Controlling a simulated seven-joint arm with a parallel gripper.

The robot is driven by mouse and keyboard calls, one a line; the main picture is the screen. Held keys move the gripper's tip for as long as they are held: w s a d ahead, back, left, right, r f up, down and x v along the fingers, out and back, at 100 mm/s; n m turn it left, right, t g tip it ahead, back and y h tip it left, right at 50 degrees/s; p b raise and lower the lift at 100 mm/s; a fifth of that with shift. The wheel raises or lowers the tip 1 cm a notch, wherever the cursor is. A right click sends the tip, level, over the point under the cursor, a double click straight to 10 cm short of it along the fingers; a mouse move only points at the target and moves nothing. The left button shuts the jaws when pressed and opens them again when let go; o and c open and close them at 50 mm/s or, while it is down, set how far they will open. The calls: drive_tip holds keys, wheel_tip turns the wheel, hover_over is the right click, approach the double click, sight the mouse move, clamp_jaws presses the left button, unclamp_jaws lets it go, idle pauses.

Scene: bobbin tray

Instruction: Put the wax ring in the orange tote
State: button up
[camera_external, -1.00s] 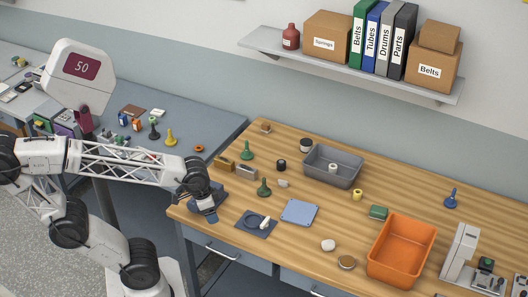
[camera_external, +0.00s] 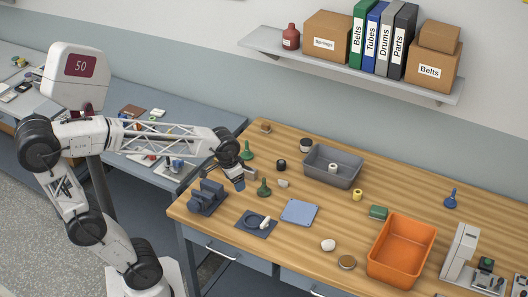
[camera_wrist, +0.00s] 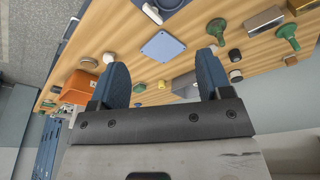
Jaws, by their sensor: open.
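The orange tote (camera_external: 402,272) stands open on the front right of the wooden table; it also shows at the left of the wrist view (camera_wrist: 78,86). I cannot tell for sure which thing is the wax ring. A round tan disc with a darker rim (camera_external: 347,262) lies left of the tote, with a whitish lump (camera_external: 327,245) beside it. My gripper (camera_external: 239,187) is above the table's left part, near a green bobbin-like piece (camera_external: 264,188), far from the tote. In the wrist view its two blue fingers (camera_wrist: 164,78) are wide apart with nothing between them.
A grey tray (camera_external: 313,176) holding a white spool stands at the back. A grey-white device (camera_external: 462,250) stands right of the tote.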

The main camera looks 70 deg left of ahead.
drive_tip(key=w+a+n, duration=0.2)
drive_tip(key=w+a, duration=0.5)
drive_tip(key=a, duration=0.5)
drive_tip(key=w+a+f+n+g+y, duration=0.1)
drive_tip(key=a+f+n, duration=0.2)
drive_tip(key=a, duration=1.5)
drive_tip(key=w+a+f+n+g, duration=0.1)
drive_tip(key=w+a+f+n, duration=0.15)
drive_tip(key=a, duration=1.55)
drive_tip(key=n, duration=0.8)
hover_over(154, 119)
drive_tip(key=shift+m, duration=0.25)
wheel_tip(154, 119, down, 16)
drive_tip(key=shift+r, duration=0.2)
drive_tip(key=shift+s+a+f, duration=0.15)
drive_tip(key=shift+s+a, duration=0.1)
drive_tip(key=shift+s, duration=0.15)
